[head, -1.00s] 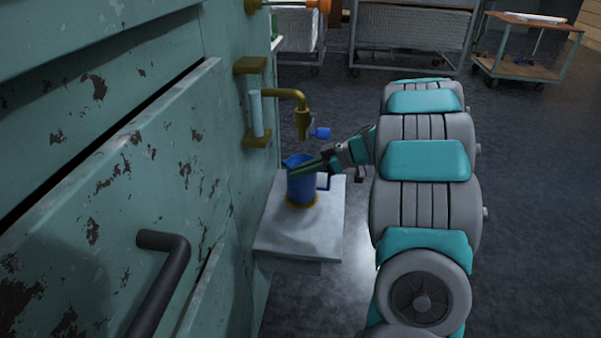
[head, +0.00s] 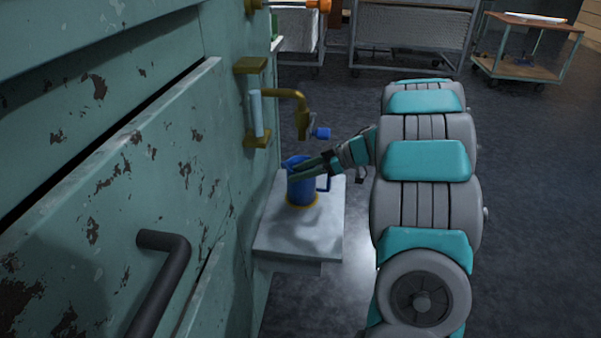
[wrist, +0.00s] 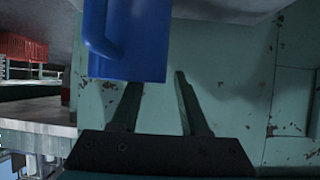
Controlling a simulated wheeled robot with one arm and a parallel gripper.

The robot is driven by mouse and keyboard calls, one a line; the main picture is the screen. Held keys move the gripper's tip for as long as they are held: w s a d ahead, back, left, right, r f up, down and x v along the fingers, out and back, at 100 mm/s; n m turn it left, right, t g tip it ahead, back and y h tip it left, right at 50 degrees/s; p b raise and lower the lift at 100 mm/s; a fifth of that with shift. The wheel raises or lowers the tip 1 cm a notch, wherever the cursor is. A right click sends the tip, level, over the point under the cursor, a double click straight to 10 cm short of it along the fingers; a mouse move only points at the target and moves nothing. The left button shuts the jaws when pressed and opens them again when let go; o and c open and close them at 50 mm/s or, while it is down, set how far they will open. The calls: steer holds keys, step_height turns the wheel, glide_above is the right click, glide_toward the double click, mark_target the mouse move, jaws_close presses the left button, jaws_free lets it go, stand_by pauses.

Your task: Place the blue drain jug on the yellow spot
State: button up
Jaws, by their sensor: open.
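The blue jug (head: 300,192) stands upright on the grey shelf plate (head: 290,240). A rim of the yellow spot (head: 316,203) shows around its base, and the jug covers the rest. Its handle points right. My gripper (head: 295,174) reaches in from the right, and its open fingers overlap the jug's upper part in the head view. In the wrist view the jug (wrist: 145,40) fills the top middle.
A brass tap (head: 303,118) with a blue lever hangs above the jug. A sight glass (head: 256,112) is on the green machine wall to the left. A black handle (head: 165,265) sticks out nearer. Wire carts (head: 410,35) and a trolley (head: 525,60) stand far back. The floor at right is clear.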

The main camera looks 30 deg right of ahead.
steer(key=v, duration=1.2)
steer(key=shift+p, duration=0.4)
